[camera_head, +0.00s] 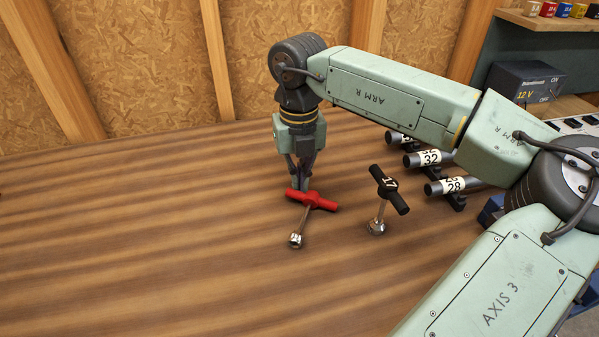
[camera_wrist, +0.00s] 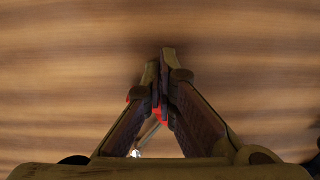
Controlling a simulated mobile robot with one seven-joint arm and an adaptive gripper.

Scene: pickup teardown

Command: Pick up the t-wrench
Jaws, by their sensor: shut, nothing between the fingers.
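A T-wrench with a red crossbar handle (camera_head: 322,203) and a metal shaft lies or leans on the wooden bench, its socket end (camera_head: 296,240) toward the front. A second T-shaped wrench (camera_head: 397,201) has a black handle with a white number label and stands to the right. My gripper (camera_head: 304,186) points down at the red handle, its fingertips at or just behind it; contact is unclear. In the wrist view the fingers (camera_wrist: 163,58) are closed together and empty. Red handle parts (camera_wrist: 164,112) show between and beside them, partly hidden, with the shiny socket (camera_wrist: 135,153) below.
Several dark cylinders with white numbered labels (camera_head: 431,158) lie in holders to the right, under my arm. A dark 12 V box (camera_head: 525,82) stands at the back right. The bench (camera_head: 120,230) is clear to the left and front. A board wall (camera_head: 140,60) rises behind.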

